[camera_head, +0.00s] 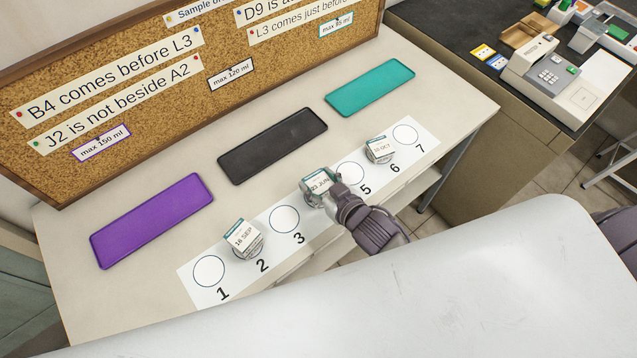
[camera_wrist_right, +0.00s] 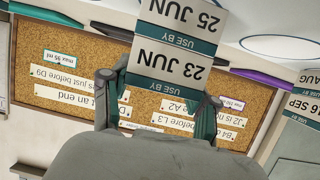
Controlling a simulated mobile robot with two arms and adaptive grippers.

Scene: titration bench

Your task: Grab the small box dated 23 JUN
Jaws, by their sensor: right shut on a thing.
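The small box dated 23 JUN (camera_head: 317,181) is white with a teal band and is at spot 4 of the numbered strip. My right gripper (camera_head: 322,192) is shut on it, with its fingers on either side. In the right wrist view the box (camera_wrist_right: 170,65) appears upside down between the fingers of my right gripper (camera_wrist_right: 160,105), its "USE BY 23 JUN" face readable. A further face is cut off by the top edge. The head view does not tell clearly whether the box touches the strip. My left gripper is not in view.
A 16 SEP box (camera_head: 243,240) stands at spot 2 and another dated box (camera_head: 379,150) at spot 6 of the white strip (camera_head: 330,228). Purple (camera_head: 150,220), black (camera_head: 272,146) and teal (camera_head: 370,88) trays lie behind. A corkboard (camera_head: 150,85) with notes stands at the back.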

